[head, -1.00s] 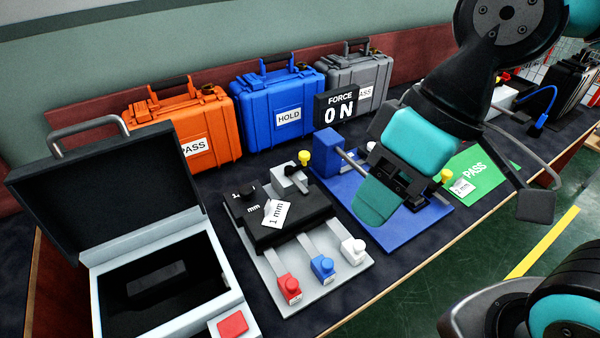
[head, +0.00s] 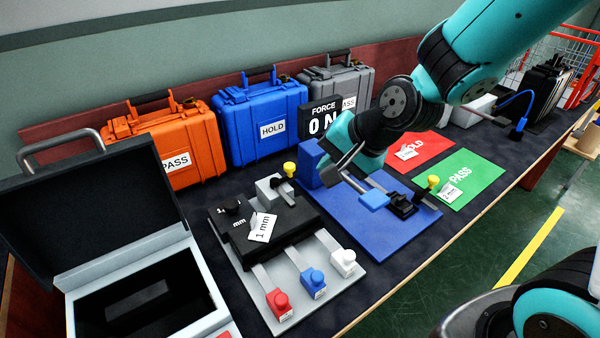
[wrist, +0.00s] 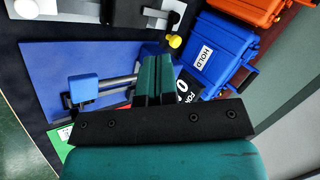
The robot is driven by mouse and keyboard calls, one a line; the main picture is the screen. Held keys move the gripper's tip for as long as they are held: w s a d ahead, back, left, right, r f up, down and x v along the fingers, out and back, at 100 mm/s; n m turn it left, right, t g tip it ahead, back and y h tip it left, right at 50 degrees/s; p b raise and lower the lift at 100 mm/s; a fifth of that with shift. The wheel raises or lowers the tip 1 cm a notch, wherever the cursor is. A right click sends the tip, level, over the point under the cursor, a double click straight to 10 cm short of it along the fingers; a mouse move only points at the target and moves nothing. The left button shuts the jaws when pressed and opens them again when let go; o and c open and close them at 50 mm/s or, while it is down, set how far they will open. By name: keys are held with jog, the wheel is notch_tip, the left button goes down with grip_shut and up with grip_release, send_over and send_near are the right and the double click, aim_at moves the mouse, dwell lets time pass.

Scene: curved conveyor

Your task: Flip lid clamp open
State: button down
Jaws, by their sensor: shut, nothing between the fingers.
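I cannot tell which is the lid clamp. My gripper (wrist: 155,68) is shut and empty. In the head view it is over the back of the blue plate, right of the grey clamp, with its tips mostly hidden. In the wrist view the first yellow knob (wrist: 175,41) lies just beyond its tips, apparently apart.
A blue post (head: 312,163) and a rod with a blue block (head: 374,199) are close to my gripper. A force display (head: 318,118) and several cases, including a blue one (head: 262,120), stand behind. An open grey box (head: 150,262) is at left. Red and green mats lie right.

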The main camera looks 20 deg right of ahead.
jog(key=w+d+f+m+t, duration=0.2)
jog(key=w+d+f+m, duration=0.1)
jog(key=w+f+m, duration=0.1)
jog(key=shift+w+d+m+h, duration=0.25)
jog(key=shift+d+m+h, duration=0.1)
jog(key=shift+m+h, duration=0.05)
jog(key=shift+f, duration=0.1)
send_near(291, 172)
jog(key=d+x, duration=0.1)
jog(key=x, duration=0.5)
jog(key=shift+w+a+f+p, duration=0.3)
jog(key=shift+w+f+p, duration=0.05)
jog(key=shift+p, duration=0.1)
jog(key=shift+w+n, duration=0.1)
jog(key=shift+n, duration=0.2)
